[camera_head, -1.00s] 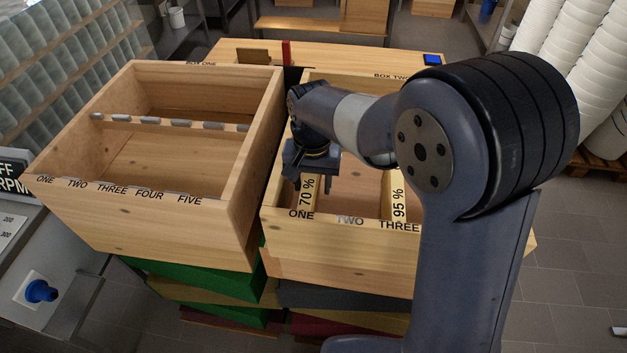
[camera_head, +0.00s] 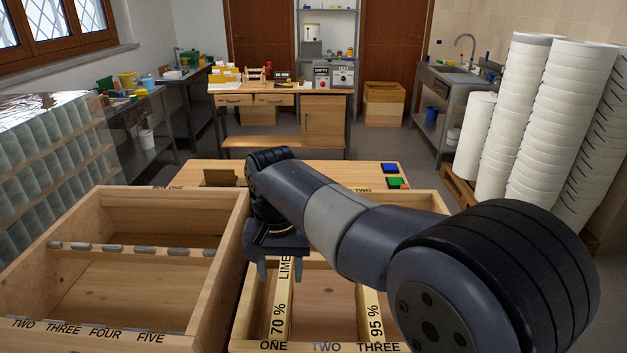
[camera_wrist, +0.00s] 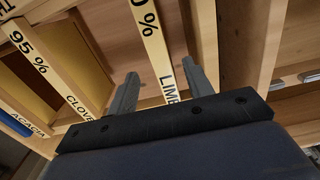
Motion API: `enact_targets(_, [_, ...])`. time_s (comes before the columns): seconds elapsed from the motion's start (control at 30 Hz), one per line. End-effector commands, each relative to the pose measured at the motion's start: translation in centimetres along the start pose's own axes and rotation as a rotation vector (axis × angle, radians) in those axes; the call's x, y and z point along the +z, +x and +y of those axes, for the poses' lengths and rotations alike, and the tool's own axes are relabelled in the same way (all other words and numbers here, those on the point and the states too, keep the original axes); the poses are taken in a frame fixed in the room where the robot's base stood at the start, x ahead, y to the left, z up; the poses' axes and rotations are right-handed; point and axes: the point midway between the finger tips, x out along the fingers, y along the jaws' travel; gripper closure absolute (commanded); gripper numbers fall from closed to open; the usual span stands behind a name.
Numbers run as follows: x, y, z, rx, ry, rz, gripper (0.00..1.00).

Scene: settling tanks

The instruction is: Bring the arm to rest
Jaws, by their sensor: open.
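My gripper (camera_head: 279,266) hangs at the end of my arm, over the left part of box two, close to the wall it shares a side with. Its two fingers are apart and nothing is between them. In the wrist view the open fingers (camera_wrist: 160,88) flank a pale slat marked "LIME" (camera_wrist: 152,45), which lies beyond them. The same slat, marked "70 %" (camera_head: 279,318), stands in slot one of box two. My arm reaches from the lower right, bent, and hides much of the right side of box two (camera_head: 252,322).
Box one (camera_head: 226,250), with a notched bar (camera_head: 130,250), stands close on the left. A "95 %" slat (camera_head: 374,318) is in slot three. White stacks (camera_head: 510,120) stand right.

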Motion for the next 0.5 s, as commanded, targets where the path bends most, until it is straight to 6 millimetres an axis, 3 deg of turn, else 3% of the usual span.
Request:
enact_targets(0.27, [0.0,0.7,0.0,0.001,0.0,-0.001,0.51])
enact_targets(0.5, [0.0,4.4,-0.1,0.003,-0.001,-0.003,0.51])
